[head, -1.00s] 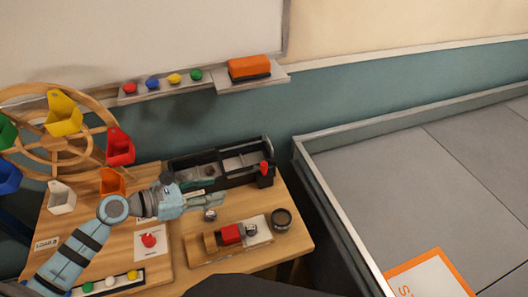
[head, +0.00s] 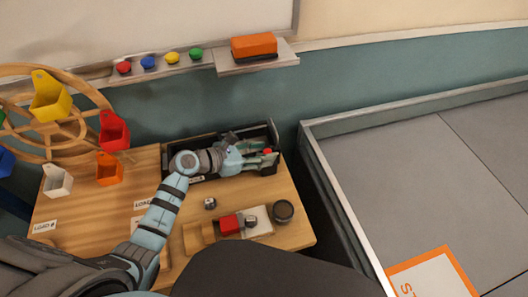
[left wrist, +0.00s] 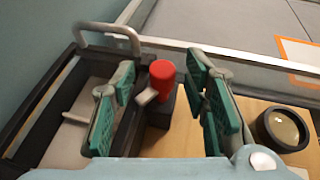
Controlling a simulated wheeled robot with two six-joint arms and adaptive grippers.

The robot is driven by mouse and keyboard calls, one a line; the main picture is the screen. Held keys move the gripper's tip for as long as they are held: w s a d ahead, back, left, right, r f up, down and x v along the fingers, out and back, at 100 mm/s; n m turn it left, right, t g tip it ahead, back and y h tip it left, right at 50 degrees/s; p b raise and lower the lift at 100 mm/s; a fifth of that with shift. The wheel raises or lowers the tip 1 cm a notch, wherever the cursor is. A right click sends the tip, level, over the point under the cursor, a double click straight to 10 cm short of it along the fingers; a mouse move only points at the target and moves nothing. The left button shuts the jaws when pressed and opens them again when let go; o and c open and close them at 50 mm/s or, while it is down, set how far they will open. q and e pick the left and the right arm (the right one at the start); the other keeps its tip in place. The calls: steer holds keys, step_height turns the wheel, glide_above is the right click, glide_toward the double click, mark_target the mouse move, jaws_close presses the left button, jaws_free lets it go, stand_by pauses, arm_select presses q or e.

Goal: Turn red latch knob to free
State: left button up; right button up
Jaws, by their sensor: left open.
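A red knob (left wrist: 161,75) with a small pale tab stands on a dark block (left wrist: 159,110) at the corner of the black tray (left wrist: 118,130). In the left wrist view it shows between the two green-padded fingers of my left gripper (left wrist: 158,85), with gaps on both sides. My left gripper is open and holds nothing. In the head view the gripper (head: 266,161) reaches over the tray, and only a bit of the red knob (head: 267,152) shows past it. My right gripper is not in view.
A wooden wheel with coloured buckets (head: 114,131) stands at left. A low wall (head: 330,195) borders the grey floor at right.

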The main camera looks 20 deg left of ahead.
arm_select(q)
steer(key=shift+w+d+f, duration=0.1)
steer(key=shift+w+d, duration=0.1)
steer(key=shift+d, duration=0.1)
jaws_close()
steer(key=shift+d+n+t+y+p, duration=0.1)
steer(key=shift+n+t+y+p, duration=0.2)
steer(key=shift+p, duration=0.3)
steer(key=n+y+p, duration=0.1)
steer(key=p, duration=0.1)
steer(key=n+t+y+p, duration=0.1)
steer(key=p, duration=0.2)
steer(key=n+t+y+p, duration=0.1)
steer(key=n+y+p, duration=0.1)
steer(key=shift+s+d+r+p, duration=0.2)
steer(key=shift+d+r+p, duration=0.05)
steer(key=shift+r+p, duration=0.05)
steer(key=shift+f+n+t+y+p, duration=0.25)
steer(key=shift+n+t+y+p, duration=0.25)
steer(key=shift+n+y+p, duration=0.45)
